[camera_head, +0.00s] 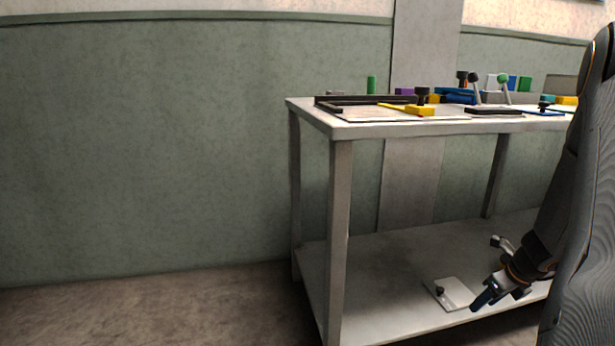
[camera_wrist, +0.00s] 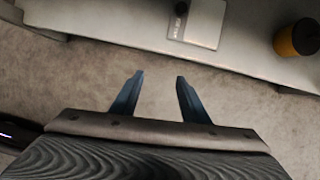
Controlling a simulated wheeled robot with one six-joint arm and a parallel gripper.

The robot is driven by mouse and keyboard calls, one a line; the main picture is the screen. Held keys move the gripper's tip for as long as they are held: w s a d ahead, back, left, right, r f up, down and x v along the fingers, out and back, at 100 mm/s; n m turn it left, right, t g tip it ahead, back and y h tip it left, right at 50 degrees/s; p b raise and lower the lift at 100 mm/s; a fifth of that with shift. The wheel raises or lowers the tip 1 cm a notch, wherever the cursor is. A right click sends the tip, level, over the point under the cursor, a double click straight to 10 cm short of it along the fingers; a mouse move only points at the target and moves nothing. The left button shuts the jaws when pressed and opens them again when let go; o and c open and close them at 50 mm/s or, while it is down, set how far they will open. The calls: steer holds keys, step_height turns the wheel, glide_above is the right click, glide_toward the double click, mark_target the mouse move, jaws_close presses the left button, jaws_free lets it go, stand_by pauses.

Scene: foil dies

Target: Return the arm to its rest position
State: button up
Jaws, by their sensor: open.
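My gripper (camera_head: 487,298) hangs low at the right in the head view, in front of the table's lower shelf. In the wrist view my gripper (camera_wrist: 152,90) shows two blue fingers spread apart with nothing between them and bare floor behind. My dark arm comes down along the right edge of the head view.
A grey table (camera_head: 340,200) stands at the right, with several coloured blocks and knobbed pieces on top. Its lower shelf (camera_head: 385,310) bears a pale plate (camera_head: 452,293) with a dark knob. A yellow cylinder (camera_wrist: 298,40) shows in the wrist view. Floor (camera_head: 150,310) at left is clear.

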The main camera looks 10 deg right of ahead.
steer(key=s+a+r+n+g, duration=0.1)
steer(key=a+r+n, duration=0.3)
steer(key=a+n, duration=0.4)
steer(key=a+r+n, duration=0.4)
steer(key=a+n, duration=0.2)
steer(key=a, duration=0.5)
steer(key=s+a+r+n+g, duration=0.1)
steer(key=a+r+n, duration=0.3)
steer(key=a+n, duration=0.45)
steer(key=s+a+r+n+g+y, duration=0.1)
steer(key=s+a+r+n, duration=0.3)
steer(key=s+a+n, duration=0.5)
steer(key=s+a+r+n+g, duration=0.1)
steer(key=s+a+r+n, duration=0.25)
steer(key=s+a, duration=0.6)
steer(key=s+a+r+n+y, duration=0.1)
steer(key=s+a+r+n, duration=0.35)
steer(key=a, duration=0.85)
steer(key=d+r+m+h+p, duration=0.1)
steer(key=d+r+m+p, duration=0.1)
steer(key=d+r+p, duration=0.8)
steer(key=d+r+m+h+p, duration=0.1)
steer(key=d+r+m+p, duration=0.2)
steer(key=d+r+p, duration=0.7)
steer(key=shift+s+d+r+p, duration=0.25)
steer(key=shift+r+p, duration=3.25)
steer(key=shift+p, duration=4.75)
